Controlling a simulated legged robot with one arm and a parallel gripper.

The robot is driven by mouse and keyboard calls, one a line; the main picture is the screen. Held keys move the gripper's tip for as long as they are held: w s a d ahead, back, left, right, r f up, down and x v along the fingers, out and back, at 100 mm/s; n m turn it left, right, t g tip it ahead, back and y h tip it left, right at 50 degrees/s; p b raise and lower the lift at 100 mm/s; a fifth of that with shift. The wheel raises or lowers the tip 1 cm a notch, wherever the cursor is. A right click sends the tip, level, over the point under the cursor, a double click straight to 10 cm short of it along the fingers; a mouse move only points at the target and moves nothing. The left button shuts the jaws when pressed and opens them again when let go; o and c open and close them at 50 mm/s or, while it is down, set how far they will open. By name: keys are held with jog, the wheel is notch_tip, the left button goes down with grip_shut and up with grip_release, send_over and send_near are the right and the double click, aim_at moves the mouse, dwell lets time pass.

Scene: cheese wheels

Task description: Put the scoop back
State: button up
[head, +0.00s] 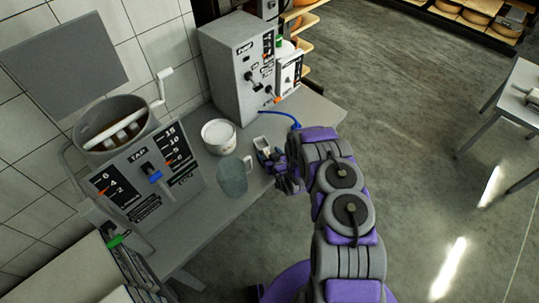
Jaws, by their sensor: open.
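My gripper (268,158) is open above the grey table, at the end of my purple and grey arm. A small pale patch shows at its jaws; I cannot tell whether it is part of the gripper or another thing. A thin blue curved item (280,116) lies just behind the gripper near the table's right edge; it may be the scoop's handle or a cable, I cannot tell. A white tub (221,149) with white contents stands left of the gripper. No scoop can be made out for certain.
A clear jug (232,179) stands close left of my gripper. A control box (234,84) stands at the back, and a vat (98,153) with a crank and a labelled panel (141,190) stand left. Another table (513,110) is far right. The floor between is clear.

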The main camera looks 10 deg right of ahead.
jog(key=shift+s+a+r, duration=0.15)
jog(key=shift+s, duration=0.25)
jog(key=v, duration=0.3)
jog(key=p+v, duration=0.1)
jog(key=v, duration=0.5)
jog(key=shift+s+d+r+p, duration=0.1)
jog(key=shift+d+p, duration=0.2)
jog(key=shift+p, duration=0.05)
jog(key=w+d+r+g+h, duration=0.1)
jog(key=d+r+g+h, duration=0.3)
jog(key=r, duration=0.6)
jog(key=s+d+r+m+g, duration=0.1)
jog(key=s+d+r+g, duration=0.1)
jog(key=s+r, duration=0.35)
jog(key=s+d+r+g, duration=0.1)
jog(key=s+r, duration=0.1)
jog(key=r, duration=0.6)
jog(key=s+a+r+g, duration=0.2)
jog(key=s+r, duration=0.4)
jog(key=s, duration=0.6)
jog(key=s+a+r+m+g, duration=0.1)
jog(key=s+a+r+g, duration=0.2)
jog(key=s+r, duration=0.3)
jog(key=s+a+r+g, duration=0.3)
jog(key=s+r, duration=0.4)
jog(key=s, duration=1)
jog(key=shift+s+m+y, duration=0.3)
jog(key=shift+s+y, duration=0.05)
jog(key=shift+y, duration=0.05)
